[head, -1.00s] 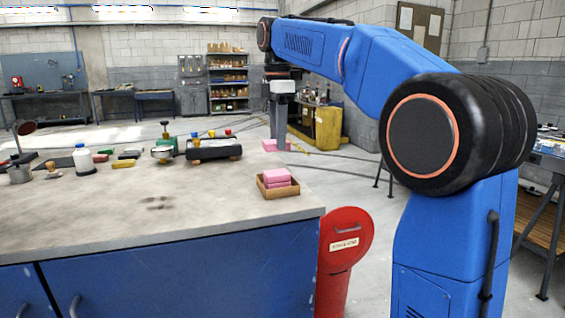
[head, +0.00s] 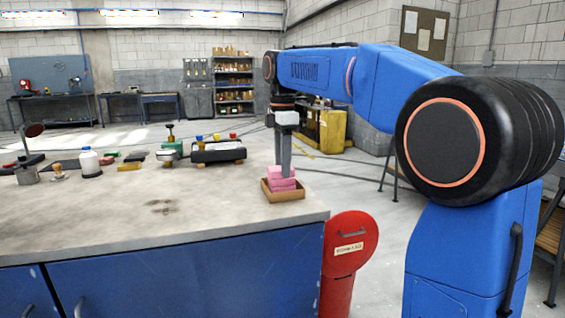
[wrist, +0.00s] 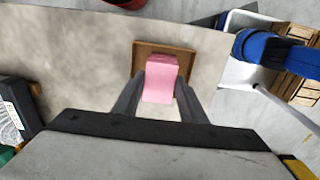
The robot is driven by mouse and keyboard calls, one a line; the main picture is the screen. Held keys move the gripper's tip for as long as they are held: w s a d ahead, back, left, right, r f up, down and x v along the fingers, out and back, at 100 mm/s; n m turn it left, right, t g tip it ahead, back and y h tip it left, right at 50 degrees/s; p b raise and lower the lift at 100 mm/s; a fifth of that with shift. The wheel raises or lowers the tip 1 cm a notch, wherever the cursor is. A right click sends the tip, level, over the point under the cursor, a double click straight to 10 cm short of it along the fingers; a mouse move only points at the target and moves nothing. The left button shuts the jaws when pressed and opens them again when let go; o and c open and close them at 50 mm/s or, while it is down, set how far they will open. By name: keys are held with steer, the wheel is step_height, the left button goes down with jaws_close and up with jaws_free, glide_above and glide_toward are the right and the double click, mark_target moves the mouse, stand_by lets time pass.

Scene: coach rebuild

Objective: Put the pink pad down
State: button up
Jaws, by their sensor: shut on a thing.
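My gripper (head: 283,170) is shut on a pink pad (head: 280,172) over the small wooden tray (head: 284,196) at the bench's right end. More pink (head: 282,185) shows inside the tray, under the held pad. I cannot tell whether the held pad touches what is below it. In the wrist view the pad (wrist: 160,79) sits between the two fingers (wrist: 158,92), with the tray's rim (wrist: 163,46) visible behind it. The pad hides most of the tray's inside there.
The bench top (head: 150,215) is clear left of the tray. A black device with coloured knobs (head: 218,150), a white bottle (head: 90,163) and several small items stand further left. A red bin (head: 349,250) stands beside the bench's right end.

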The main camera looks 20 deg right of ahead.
steer(key=o, duration=1.1)
step_height(320, 180, up, 12)
steer(key=shift+r, duration=0.1)
steer(key=s+d+f+m+t, duration=0.2)
steer(key=s+f+m, duration=0.7)
steer(key=s+f, duration=0.7)
steer(key=s+d+f+m+t, duration=0.2)
steer(key=s+d+f+m, duration=0.2)
steer(key=s+f+m, duration=0.5)
steer(key=s+f, duration=0.8)
steer(key=f, duration=0.2)
steer(key=shift+s+d+f+t, duration=0.2)
steer(key=shift+s+d+t, duration=0.05)
steer(key=shift+t, duration=0.15)
